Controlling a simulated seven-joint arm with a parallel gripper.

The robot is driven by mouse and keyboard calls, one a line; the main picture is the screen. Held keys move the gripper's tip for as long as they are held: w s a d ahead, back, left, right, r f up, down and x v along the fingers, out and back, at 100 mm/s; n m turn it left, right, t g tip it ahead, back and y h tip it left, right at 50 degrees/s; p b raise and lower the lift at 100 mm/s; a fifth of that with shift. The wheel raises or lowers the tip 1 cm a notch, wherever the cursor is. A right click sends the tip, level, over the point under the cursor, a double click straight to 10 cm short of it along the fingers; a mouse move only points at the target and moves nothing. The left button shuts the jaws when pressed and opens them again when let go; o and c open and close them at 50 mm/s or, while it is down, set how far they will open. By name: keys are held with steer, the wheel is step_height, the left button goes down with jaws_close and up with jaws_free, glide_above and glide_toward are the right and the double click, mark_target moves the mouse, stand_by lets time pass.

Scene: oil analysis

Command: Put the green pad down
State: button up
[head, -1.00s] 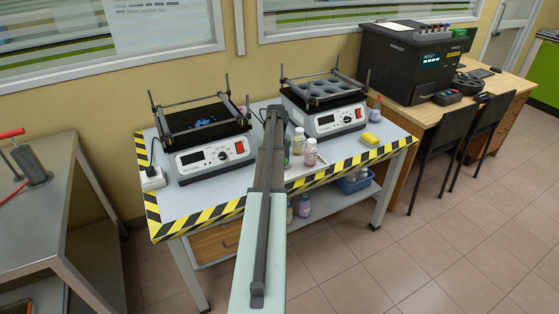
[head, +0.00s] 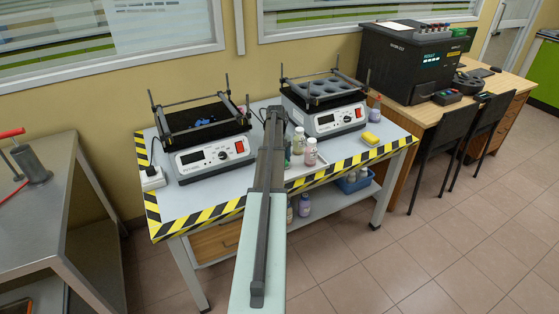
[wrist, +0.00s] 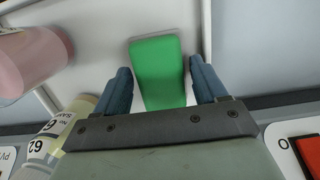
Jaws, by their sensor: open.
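The green pad (wrist: 158,70) shows in the wrist view, lying in a white tray (wrist: 112,62) between my gripper's two blue fingers. My gripper (wrist: 160,82) is open, and a gap shows between each finger and the pad's sides. The pad's near end is hidden behind the gripper body.
Two shaker machines (head: 215,160) (head: 335,121) flank the tray.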

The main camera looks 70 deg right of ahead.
step_height(320, 180, up, 12)
steer(key=w+d, duration=0.1)
steer(key=shift+w+f, duration=0.15)
steer(key=shift+f, duration=0.1)
steer(key=shift+d, duration=0.1)
stand_by(0.4)
